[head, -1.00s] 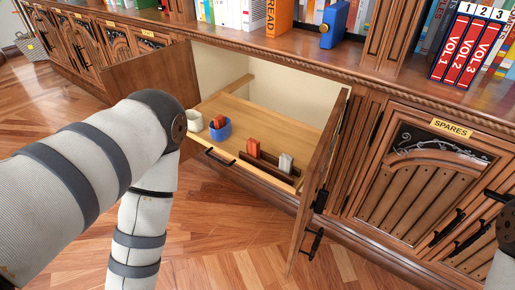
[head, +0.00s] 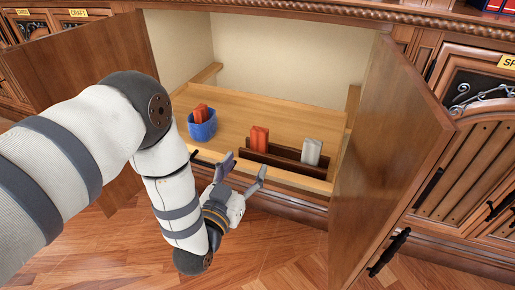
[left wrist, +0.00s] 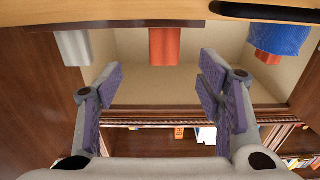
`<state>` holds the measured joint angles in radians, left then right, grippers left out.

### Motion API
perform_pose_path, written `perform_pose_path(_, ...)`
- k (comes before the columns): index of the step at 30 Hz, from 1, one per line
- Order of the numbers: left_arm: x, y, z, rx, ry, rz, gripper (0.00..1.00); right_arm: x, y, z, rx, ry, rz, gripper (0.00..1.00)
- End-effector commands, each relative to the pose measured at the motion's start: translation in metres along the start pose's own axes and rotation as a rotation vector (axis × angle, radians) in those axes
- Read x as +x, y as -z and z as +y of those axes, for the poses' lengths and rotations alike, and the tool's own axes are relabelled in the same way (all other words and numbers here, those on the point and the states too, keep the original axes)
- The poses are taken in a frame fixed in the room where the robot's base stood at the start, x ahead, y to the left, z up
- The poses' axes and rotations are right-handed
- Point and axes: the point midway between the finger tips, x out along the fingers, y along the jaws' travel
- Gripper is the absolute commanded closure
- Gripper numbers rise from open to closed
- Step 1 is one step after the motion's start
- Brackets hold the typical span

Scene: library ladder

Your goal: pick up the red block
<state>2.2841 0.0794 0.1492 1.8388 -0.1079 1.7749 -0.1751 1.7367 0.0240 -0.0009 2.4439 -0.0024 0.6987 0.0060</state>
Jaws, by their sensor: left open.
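A red block (head: 259,140) stands upright in a dark slotted holder (head: 285,160) on the pulled-out wooden shelf. In the left wrist view, which looks upside down, the red block (left wrist: 165,46) shows between my fingers' directions. A second red block (head: 201,112) sticks out of a blue cup (head: 202,130) to the left. My left gripper (head: 245,170) is open and empty, just in front of the shelf's front edge, near the holder and apart from the block. It also shows open in the left wrist view (left wrist: 160,80). My right gripper is not in view.
A pale grey block (head: 311,152) stands in the holder, right of the red one. Open cabinet doors flank the shelf, on the left (head: 85,60) and the right (head: 395,150). The shelf behind the holder is bare.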

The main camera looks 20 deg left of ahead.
Motion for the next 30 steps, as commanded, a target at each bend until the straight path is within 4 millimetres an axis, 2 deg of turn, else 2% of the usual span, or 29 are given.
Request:
perform_pose_path(6, 0.048, -0.001, -0.001, 0.0, 0.001, 0.005, 0.39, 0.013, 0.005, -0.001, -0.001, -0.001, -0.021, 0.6)
perform_pose_path(11, 0.068, 0.001, -0.002, 0.001, 0.001, 0.003, 0.39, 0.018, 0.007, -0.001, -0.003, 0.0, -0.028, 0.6)
perform_pose_path(18, 0.11, 0.005, -0.009, 0.001, 0.001, 0.001, 0.39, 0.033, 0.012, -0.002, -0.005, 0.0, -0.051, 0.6)
perform_pose_path(21, 0.117, 0.007, -0.009, 0.0, 0.0, 0.0, 0.39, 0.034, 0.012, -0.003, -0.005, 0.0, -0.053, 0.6)
perform_pose_path(26, 0.117, 0.009, -0.009, 0.0, 0.0, 0.001, 0.39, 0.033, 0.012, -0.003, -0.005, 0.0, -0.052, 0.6)
perform_pose_path(29, 0.117, 0.009, -0.009, 0.0, 0.0, 0.001, 0.57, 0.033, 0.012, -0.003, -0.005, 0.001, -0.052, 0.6)
perform_pose_path(30, 0.117, 0.009, -0.009, 0.0, 0.0, 0.001, 0.66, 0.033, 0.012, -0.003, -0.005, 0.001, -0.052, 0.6)
